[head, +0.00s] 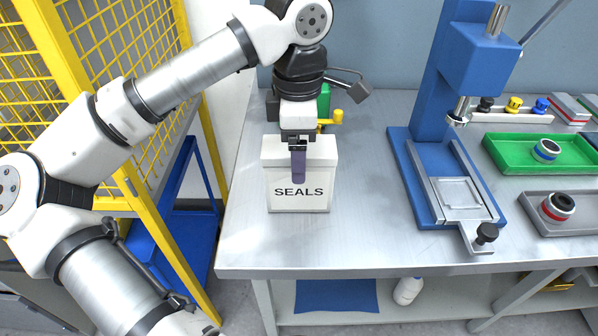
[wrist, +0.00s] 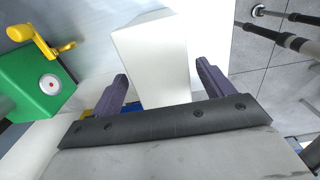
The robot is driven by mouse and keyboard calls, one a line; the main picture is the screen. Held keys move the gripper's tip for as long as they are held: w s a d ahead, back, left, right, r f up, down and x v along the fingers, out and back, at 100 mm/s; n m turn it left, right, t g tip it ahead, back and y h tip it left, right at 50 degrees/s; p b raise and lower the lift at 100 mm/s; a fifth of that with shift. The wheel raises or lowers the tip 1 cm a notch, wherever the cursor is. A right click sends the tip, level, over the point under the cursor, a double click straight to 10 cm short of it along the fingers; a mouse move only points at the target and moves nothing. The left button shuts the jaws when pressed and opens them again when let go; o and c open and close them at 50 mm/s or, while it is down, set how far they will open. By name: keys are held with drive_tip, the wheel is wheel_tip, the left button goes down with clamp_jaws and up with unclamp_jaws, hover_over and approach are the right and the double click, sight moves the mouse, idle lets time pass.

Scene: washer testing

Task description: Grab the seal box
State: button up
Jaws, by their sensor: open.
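The seal box (head: 300,200) is a white box with "SEALS" printed on its front, standing upright on the left part of the metal table. My gripper (head: 299,178) is directly over it in the head view, with a purple finger reaching down in front of the box's lid and upper front. In the wrist view the white box (wrist: 155,55) lies between and beyond the two purple fingers of my gripper (wrist: 162,88). The fingers are spread apart, with gaps showing beside the box. Part of the box's top is hidden by my gripper in the head view.
A green device with a yellow handle (wrist: 55,48) stands close behind the box. A blue press (head: 433,165) stands to the right. A green tray (head: 510,158) and a grey tray (head: 575,225) hold round parts. A yellow mesh fence (head: 120,60) borders the left. The table (head: 365,200) is clear between box and press.

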wheel_tip(320, 180, down, 3)
drive_tip(key=shift+s, duration=0.1)
drive_tip(key=shift+c, duration=0.4)
drive_tip(key=c, duration=1.2)
